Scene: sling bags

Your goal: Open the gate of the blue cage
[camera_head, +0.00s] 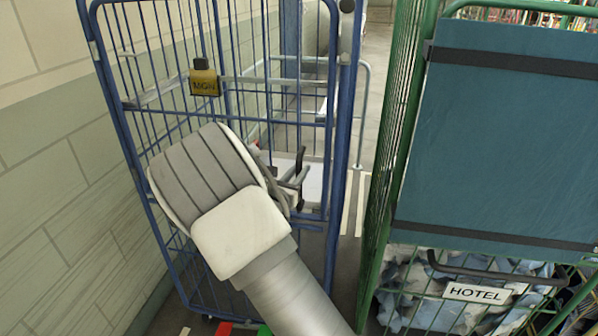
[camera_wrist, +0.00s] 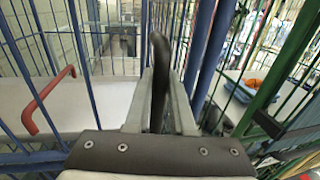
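The blue cage (camera_head: 341,150) stands at the left in the head view, its barred gate facing me. A yellow tag (camera_head: 204,82) with a black top hangs on its bars. A dark upright handle (camera_head: 300,160) is near the cage's right post; in the wrist view the handle (camera_wrist: 160,45) rises between my two grey fingers. My gripper (camera_head: 288,187) is at this handle, partly hidden by my arm in the head view. In the wrist view my gripper (camera_wrist: 161,85) has a finger on each side of the handle; whether they press on it is unclear. The gate looks closed.
A green cage (camera_head: 402,130) with a teal panel (camera_head: 510,130) and a HOTEL sign (camera_head: 475,293) stands close on the right. A narrow floor gap lies between the cages. A block wall (camera_head: 50,150) runs along the left. A red handle (camera_wrist: 48,100) shows inside the bars.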

